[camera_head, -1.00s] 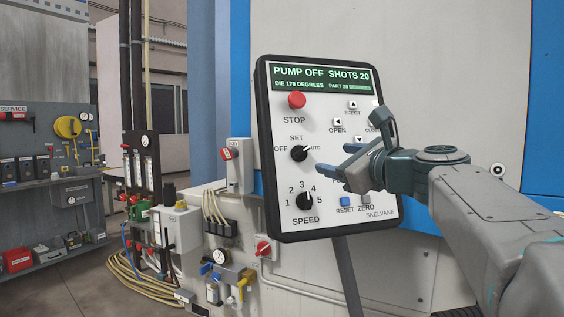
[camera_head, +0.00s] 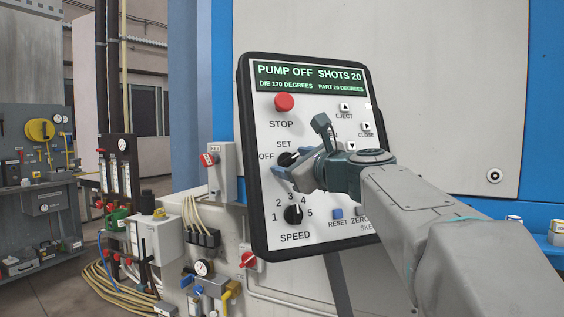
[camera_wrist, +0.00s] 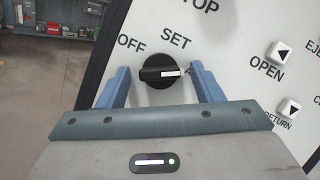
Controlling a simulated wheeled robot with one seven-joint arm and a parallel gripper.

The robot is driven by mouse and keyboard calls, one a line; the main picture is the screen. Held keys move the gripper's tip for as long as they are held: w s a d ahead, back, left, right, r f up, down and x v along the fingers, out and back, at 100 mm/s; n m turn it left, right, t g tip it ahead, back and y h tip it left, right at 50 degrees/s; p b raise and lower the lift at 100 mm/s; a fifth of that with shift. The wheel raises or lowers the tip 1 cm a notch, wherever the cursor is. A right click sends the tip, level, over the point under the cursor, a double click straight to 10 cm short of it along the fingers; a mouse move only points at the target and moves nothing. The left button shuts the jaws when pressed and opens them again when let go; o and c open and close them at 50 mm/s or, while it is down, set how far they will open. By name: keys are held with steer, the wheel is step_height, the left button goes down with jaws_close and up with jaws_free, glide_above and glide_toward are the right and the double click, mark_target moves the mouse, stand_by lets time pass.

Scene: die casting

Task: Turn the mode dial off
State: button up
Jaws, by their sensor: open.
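The mode dial (camera_head: 286,158) is a round black knob on the white face of the control panel (camera_head: 262,130), below the red stop button. In the wrist view the dial (camera_wrist: 150,62) sits between my fingers, and its white mark points right, away from OFF and past SET. The label on that side is mostly hidden by the right finger. My gripper (camera_wrist: 160,72) is open, one blue finger on each side of the dial. I cannot tell whether either finger touches it. In the head view my gripper (camera_head: 288,167) partly covers the dial.
The speed dial (camera_head: 294,215) is just below my gripper. The red stop button (camera_head: 284,102) is above. The open and return buttons (camera_wrist: 289,106) lie to the right. A grey key box (camera_head: 221,170) stands left of the panel.

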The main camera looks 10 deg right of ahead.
steer(key=c, duration=1)
